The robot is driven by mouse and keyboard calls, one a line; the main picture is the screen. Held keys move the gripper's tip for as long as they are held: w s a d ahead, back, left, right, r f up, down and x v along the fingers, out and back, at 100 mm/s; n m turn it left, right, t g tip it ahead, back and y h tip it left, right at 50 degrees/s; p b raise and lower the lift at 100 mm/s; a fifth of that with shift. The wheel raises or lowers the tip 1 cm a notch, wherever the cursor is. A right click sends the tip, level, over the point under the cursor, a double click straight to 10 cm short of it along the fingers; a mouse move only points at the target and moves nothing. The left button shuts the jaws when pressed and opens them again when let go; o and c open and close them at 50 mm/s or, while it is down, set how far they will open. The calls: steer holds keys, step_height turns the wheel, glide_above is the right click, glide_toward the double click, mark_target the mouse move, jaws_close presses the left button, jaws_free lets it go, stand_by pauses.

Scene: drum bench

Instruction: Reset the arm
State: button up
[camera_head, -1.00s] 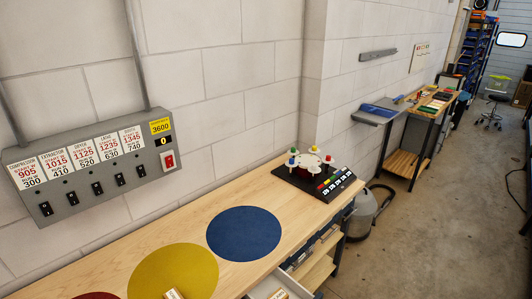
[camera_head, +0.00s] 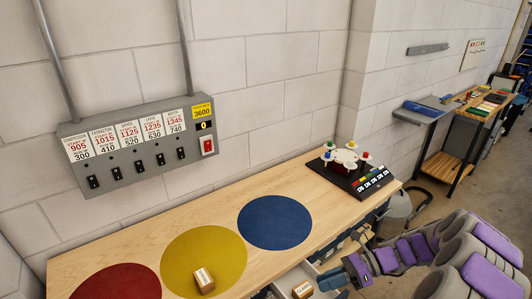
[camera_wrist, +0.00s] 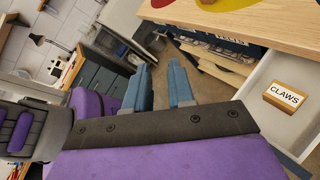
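My arm reaches in from the lower right of the head view, with purple and grey links. My gripper (camera_head: 332,279) is at the bottom of that view, in front of the bench, beside the open drawer. In the wrist view its two blue fingers (camera_wrist: 159,66) stand apart with nothing between them, so it is open and empty. A wooden block labelled CLAWS (camera_wrist: 286,97) lies in the white drawer (camera_wrist: 258,75), to the right of the fingers. The block also shows in the head view (camera_head: 302,290), left of the gripper, and looks apart from it.
The wooden bench (camera_head: 340,215) carries red (camera_head: 115,282), yellow (camera_head: 190,250) and blue (camera_head: 274,222) discs. A labelled block (camera_head: 204,280) sits on the yellow disc. A black device with coloured knobs (camera_head: 352,170) stands at the bench's right end. A switch panel (camera_head: 140,145) is on the wall.

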steer(key=s+a+r+n+g+h, duration=0.3)
steer(key=s+a+r+n+h, duration=0.45)
steer(key=s+r+n, duration=0.4)
steer(key=s+d+n+t+h, duration=0.1)
steer(key=s+d+n+h, duration=0.1)
steer(key=s+n, duration=0.3)
steer(key=s+d+r+n+t+h, duration=0.1)
steer(key=s+n+h, duration=0.3)
steer(key=s, duration=0.7)
steer(key=shift+s+d+n+t, duration=0.15)
steer(key=shift+d+n+t, duration=0.6)
steer(key=shift+n, duration=0.2)
